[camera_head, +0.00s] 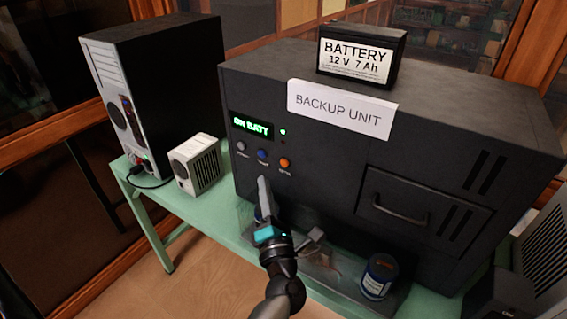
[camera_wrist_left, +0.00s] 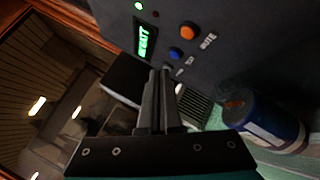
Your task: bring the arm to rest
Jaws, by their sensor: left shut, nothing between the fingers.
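My left gripper (camera_head: 265,197) is in front of the lower left part of the backup unit (camera_head: 330,185), below its row of buttons. Its fingers are together and empty, pointing up toward the panel. In the left wrist view the closed fingers (camera_wrist_left: 160,100) show below the blue button (camera_wrist_left: 175,52) and the orange button (camera_wrist_left: 189,31). I cannot tell whether the fingertips touch the panel. The unit's display (camera_head: 251,126) reads "ON BATT" in green, with a green light beside it. My right gripper is not in view.
A battery (camera_head: 360,55) and a "BACKUP UNIT" sign (camera_head: 341,108) are on the unit. A small white speaker-like box (camera_head: 196,164) and a black computer tower (camera_head: 160,85) stand at the left.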

